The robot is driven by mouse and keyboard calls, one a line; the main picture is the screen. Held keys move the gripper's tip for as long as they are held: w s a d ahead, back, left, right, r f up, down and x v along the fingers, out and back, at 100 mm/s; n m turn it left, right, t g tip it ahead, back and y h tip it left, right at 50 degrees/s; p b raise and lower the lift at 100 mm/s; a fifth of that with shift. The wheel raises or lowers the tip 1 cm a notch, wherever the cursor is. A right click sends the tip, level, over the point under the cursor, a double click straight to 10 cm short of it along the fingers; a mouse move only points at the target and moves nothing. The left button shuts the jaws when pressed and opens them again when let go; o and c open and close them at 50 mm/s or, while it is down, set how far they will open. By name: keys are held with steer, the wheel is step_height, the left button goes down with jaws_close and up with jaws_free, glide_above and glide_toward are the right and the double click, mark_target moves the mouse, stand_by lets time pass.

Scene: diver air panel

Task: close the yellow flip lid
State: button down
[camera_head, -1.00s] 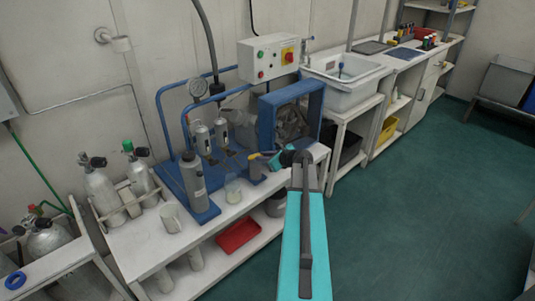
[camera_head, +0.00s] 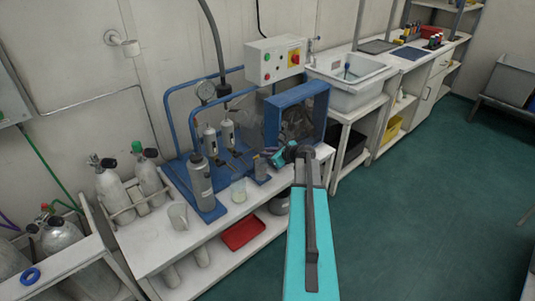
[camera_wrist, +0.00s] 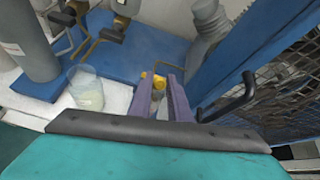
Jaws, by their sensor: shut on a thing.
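The yellow flip lid (camera_wrist: 159,83) shows in the wrist view as small yellow parts at and between the tips of my gripper's purple fingers. My gripper (camera_wrist: 158,92) is shut on it, beside the blue panel base. In the head view my gripper (camera_head: 268,156) reaches over a small grey block-like body (camera_head: 261,168) on the bench. I cannot make out the lid there, and its exact angle is unclear in both views.
A glass beaker (camera_wrist: 87,90) and a grey cylinder (camera_wrist: 36,40) stand left of my gripper. A blue-framed mesh guard (camera_head: 300,110) rises close on the right with a black handle (camera_wrist: 235,98). The green floor (camera_head: 400,220) is clear.

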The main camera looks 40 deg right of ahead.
steer(key=shift+w+d+r, duration=0.1)
steer(key=shift+d+r, duration=0.1)
steer(key=shift+r, duration=0.1)
steer(key=c, duration=1.7)
jaws_free()
steer(key=shift+a+f, duration=0.1)
steer(key=shift+f, duration=0.05)
steer(key=b+v, duration=0.1)
steer(key=v, duration=1.3)
steer(key=shift+f, duration=0.1)
